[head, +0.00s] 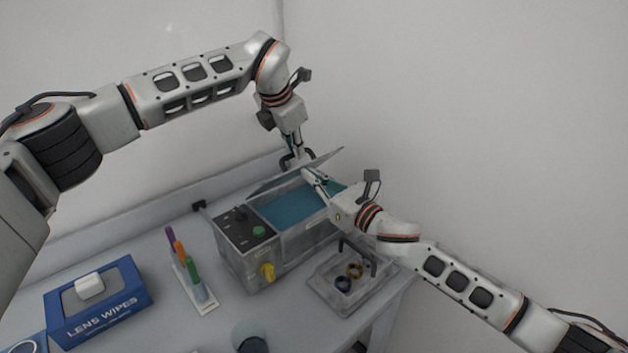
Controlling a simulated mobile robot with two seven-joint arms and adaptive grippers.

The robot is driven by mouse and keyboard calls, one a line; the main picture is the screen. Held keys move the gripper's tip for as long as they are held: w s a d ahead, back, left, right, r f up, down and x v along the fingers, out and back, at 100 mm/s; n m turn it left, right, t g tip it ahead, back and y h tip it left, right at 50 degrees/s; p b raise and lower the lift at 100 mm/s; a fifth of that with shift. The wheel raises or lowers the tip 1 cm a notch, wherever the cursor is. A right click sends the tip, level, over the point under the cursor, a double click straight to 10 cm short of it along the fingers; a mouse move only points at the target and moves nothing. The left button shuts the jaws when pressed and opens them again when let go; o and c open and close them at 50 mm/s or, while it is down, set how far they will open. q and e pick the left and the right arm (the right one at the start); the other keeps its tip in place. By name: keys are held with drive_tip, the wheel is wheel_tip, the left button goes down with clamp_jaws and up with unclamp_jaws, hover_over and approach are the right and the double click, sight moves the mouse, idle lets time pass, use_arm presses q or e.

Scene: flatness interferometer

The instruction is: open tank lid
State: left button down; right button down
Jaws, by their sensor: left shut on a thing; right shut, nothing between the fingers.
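The grey tank (300,243) stands on the bench in the head view, with blue liquid (292,208) showing inside. Its lid (325,158) is tilted up along the back side, so the opening is uncovered. My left gripper (296,157) reaches down from above behind the raised lid. It is shut on the dark lid handle (311,154), partly hidden by the fingers. My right gripper (310,175) is shut and empty, over the tank opening close to the lid's inner face. I cannot tell whether it touches the lid.
A clear tray (325,292) with rings stands at right. A pen holder (205,305), a lens wipes box (97,318) and a cup (249,336) stand left and in front.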

use_arm(q)
drive_tip(key=shift+s+f, duration=0.35)
drive_tip(key=shift+f, duration=0.45)
drive_tip(key=c, duration=2.3)
unclamp_jaws()
drive_tip(key=shift+d, duration=0.1)
drive_tip(key=shift+o, duration=0.8)
drive_tip(key=shift+w, duration=0.15)
